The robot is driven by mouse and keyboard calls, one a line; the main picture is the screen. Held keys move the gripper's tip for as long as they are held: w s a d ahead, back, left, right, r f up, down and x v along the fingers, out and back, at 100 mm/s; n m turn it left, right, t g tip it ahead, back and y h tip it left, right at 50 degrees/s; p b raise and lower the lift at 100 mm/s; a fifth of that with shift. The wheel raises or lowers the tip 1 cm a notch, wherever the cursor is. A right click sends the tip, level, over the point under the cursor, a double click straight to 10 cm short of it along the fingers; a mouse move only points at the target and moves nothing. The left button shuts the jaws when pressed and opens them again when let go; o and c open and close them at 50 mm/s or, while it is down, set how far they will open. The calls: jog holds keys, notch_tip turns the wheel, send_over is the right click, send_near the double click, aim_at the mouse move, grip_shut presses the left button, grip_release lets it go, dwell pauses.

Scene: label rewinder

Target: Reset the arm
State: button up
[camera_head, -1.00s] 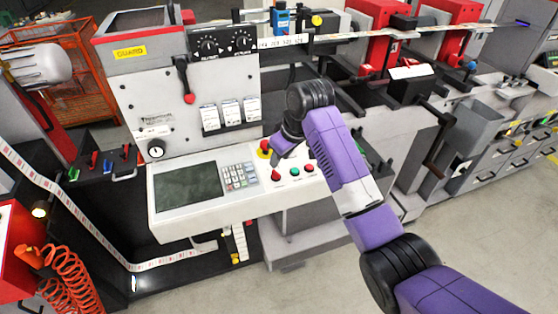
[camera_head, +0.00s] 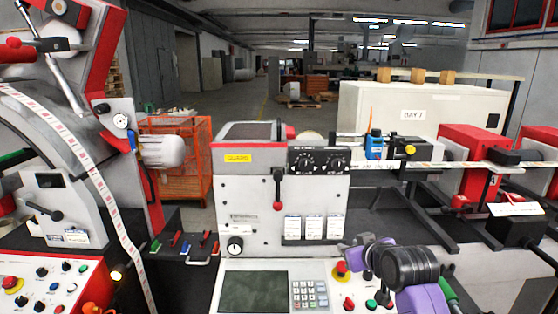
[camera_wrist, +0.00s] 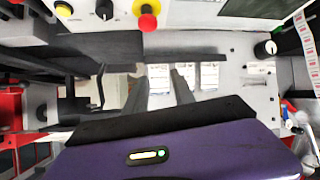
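My purple arm with black joints enters the head view at the lower right. My gripper (camera_head: 370,254) is near the red mushroom button on a yellow base (camera_head: 341,268), at the right end of the machine's control panel, partly hidden by the black wrist joint (camera_head: 408,268). In the wrist view, two dark grey fingers of my gripper (camera_wrist: 160,84) stand apart with nothing between them. The red button (camera_wrist: 148,20) shows beyond them at the top of that view. I see no contact with the panel.
The control panel has a dark screen (camera_head: 253,291), a keypad (camera_head: 309,294) and red and green buttons. Above are a red-tipped lever (camera_head: 278,190) and black dials (camera_head: 320,160). Rails and red units (camera_head: 465,160) stand at right; a label web (camera_head: 100,185) runs at left.

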jog(key=s+f+m+t+b, duration=0.1)
jog(key=s+f, duration=0.2)
jog(key=s, duration=1.6)
jog(key=s+f+m+t+h+b, duration=0.1)
jog(key=s+f, duration=0.2)
jog(key=s, duration=1.6)
jog(key=s+f+m+t+b, duration=0.1)
jog(key=s+f, duration=0.2)
jog(key=s, duration=1.7)
jog(key=shift+d+h, duration=0.4)
jog(key=shift+d, duration=0.05)
jog(key=shift+o, duration=0.3)
